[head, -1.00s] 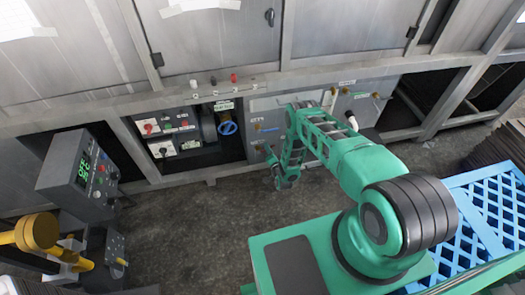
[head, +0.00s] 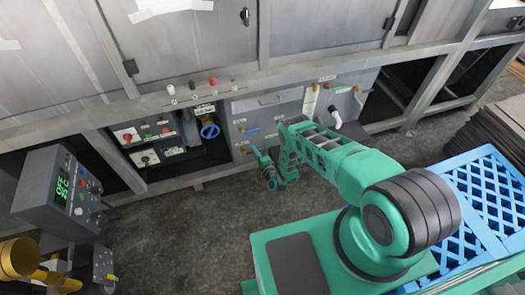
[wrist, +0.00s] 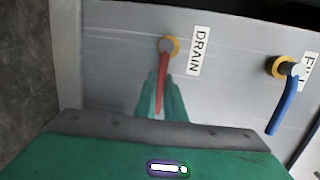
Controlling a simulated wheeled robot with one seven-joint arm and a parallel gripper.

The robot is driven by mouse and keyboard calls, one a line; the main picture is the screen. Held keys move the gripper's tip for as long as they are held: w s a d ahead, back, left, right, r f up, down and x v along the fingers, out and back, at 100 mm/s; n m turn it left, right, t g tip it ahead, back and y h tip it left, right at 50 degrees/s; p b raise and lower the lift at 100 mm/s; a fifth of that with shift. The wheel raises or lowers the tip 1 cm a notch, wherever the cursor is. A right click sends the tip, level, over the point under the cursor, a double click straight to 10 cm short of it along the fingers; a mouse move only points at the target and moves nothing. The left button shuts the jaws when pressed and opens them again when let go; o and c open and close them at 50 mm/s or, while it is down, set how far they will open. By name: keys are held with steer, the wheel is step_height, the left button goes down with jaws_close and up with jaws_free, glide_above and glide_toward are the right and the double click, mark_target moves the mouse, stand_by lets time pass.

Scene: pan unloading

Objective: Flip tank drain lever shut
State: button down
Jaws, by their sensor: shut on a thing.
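The red drain lever (wrist: 162,78) hangs from a brass fitting beside the DRAIN label (wrist: 199,51) in the wrist view. It points down in that picture, its lower part between the green fingers of my gripper (wrist: 162,92). My gripper is shut on the lever. In the head view my gripper (head: 256,152) is low at the tank's front panel, by the brass drain valve (head: 244,150).
A blue fill lever (wrist: 284,105) is close to the right in the wrist view. A white pipe (head: 336,119) sticks out of the panel. A control box (head: 48,185) stands at the left and a blue grate (head: 480,205) at the right. The floor before the panel is clear.

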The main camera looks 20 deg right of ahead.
steer(key=shift+s+d+f, duration=0.1)
steer(key=shift+d+f, duration=0.1)
steer(key=shift+d, duration=0.05)
steer(key=c, duration=2.1)
jaws_free()
steer(key=shift+a, duration=0.1)
steer(key=shift+s, duration=0.15)
steer(key=v, duration=1)
steer(key=shift+s, duration=0.15)
